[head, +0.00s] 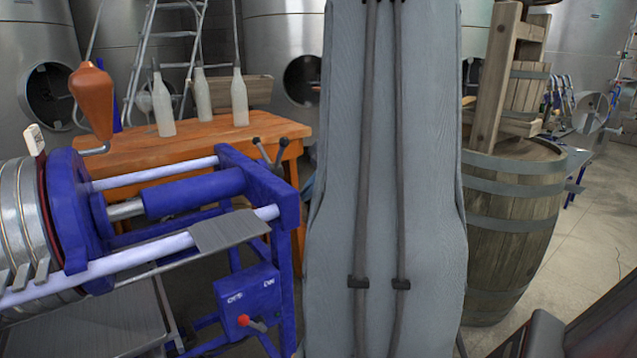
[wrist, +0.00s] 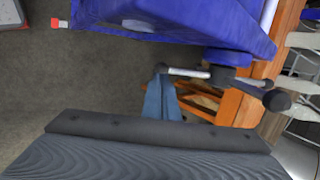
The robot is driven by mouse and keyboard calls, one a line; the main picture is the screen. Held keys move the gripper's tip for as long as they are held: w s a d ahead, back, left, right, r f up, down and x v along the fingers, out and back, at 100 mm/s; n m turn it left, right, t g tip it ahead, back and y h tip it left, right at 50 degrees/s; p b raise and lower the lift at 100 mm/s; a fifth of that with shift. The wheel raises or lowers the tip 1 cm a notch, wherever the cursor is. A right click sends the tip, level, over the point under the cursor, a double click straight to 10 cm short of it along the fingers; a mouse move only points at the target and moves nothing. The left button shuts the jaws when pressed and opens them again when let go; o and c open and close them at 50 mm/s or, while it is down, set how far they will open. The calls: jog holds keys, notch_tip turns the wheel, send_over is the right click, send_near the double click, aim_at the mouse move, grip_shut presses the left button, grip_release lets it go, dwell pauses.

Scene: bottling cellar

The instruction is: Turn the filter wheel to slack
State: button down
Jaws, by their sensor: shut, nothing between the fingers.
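The filter is a blue frame (head: 240,165) with pale rods and round metal plates on the left in the head view. Its wheel (head: 272,160), a small hub with dark-knobbed spokes, sits at the frame's right end, partly hidden behind it. In the wrist view the wheel's hub and spokes (wrist: 222,75) show under the blue frame (wrist: 175,18), right of centre. My gripper (wrist: 157,126) is a dark grey shape filling the bottom of the wrist view. It looks shut and empty, apart from the wheel.
An orange wooden table (head: 190,150) with several pale bottles stands behind the filter. A blue box (head: 248,298) with a red lever hangs below the frame. A wooden barrel (head: 515,225) stands at right, with open floor beyond. My own grey body blocks the middle.

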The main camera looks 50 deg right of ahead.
jog(key=shift+x, duration=2.05)
jog(key=shift+d+f+b, duration=0.1)
jog(key=shift+f+b, duration=0.15)
jog(key=shift+b, duration=0.3)
